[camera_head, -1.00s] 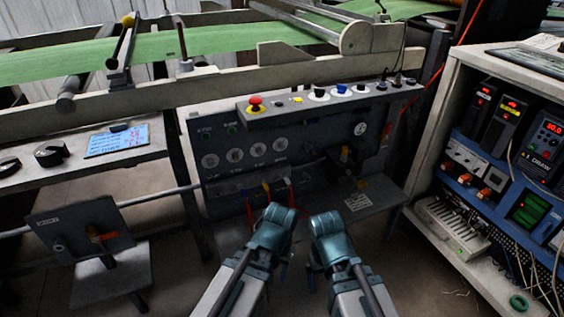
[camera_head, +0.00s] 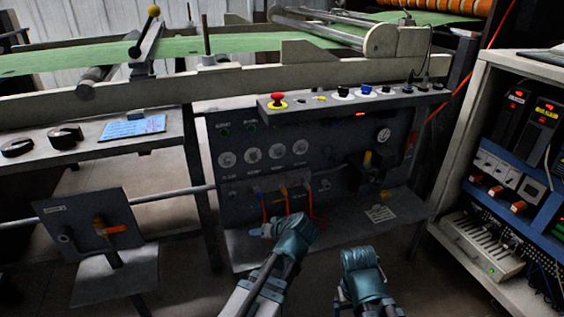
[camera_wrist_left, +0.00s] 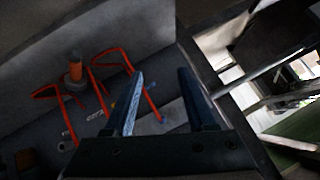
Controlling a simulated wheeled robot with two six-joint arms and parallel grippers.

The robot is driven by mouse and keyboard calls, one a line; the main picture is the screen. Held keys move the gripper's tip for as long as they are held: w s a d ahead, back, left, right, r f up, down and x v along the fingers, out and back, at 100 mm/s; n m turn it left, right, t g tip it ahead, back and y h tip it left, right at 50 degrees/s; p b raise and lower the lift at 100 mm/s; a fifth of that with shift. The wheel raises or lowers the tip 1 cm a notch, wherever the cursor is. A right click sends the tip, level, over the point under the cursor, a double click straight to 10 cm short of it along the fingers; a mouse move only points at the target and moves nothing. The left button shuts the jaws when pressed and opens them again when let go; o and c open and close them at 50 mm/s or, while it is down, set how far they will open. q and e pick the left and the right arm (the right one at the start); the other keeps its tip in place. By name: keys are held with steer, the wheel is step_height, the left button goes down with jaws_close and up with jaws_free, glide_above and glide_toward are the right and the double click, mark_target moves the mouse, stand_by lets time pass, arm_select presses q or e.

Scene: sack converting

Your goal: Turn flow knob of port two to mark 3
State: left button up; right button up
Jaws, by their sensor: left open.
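The dark upright panel (camera_head: 340,135) in the head view carries a row of several pale round dials or knobs (camera_head: 252,155). Red bent lines (camera_head: 286,198) and small fittings sit below them. I cannot read port numbers or marks, nor tell which is port two's flow knob. My left gripper (camera_head: 257,230) is at the panel's lower front, near the red lines. In the left wrist view its fingers (camera_wrist_left: 163,98) are apart with nothing gripped. A grey-and-orange knob-like fitting (camera_wrist_left: 75,70) stands left of them, among the red lines. My right gripper's (camera_head: 361,262) fingers are hidden.
A sloping ledge (camera_head: 350,222) runs under the panel. A red mushroom button (camera_head: 277,99) and other controls line the top shelf. A small stand with an orange-handled plate (camera_head: 92,225) is at left. An open cabinet (camera_head: 464,200) with electrical units stands at right.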

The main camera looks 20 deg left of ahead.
arm_select(q)
steer(key=w+d+r+n+t+y, duration=0.1)
steer(key=w+d+r+t+y, duration=0.1)
steer(key=w+r+t, duration=0.4)
steer(key=t, duration=0.3)
glide_toward(280, 154)
steer(key=shift+y, duration=0.4)
steer(key=x, duration=0.8)
steer(key=shift+w+f, duration=0.2)
steer(key=shift+f, duration=0.05)
jaws_close()
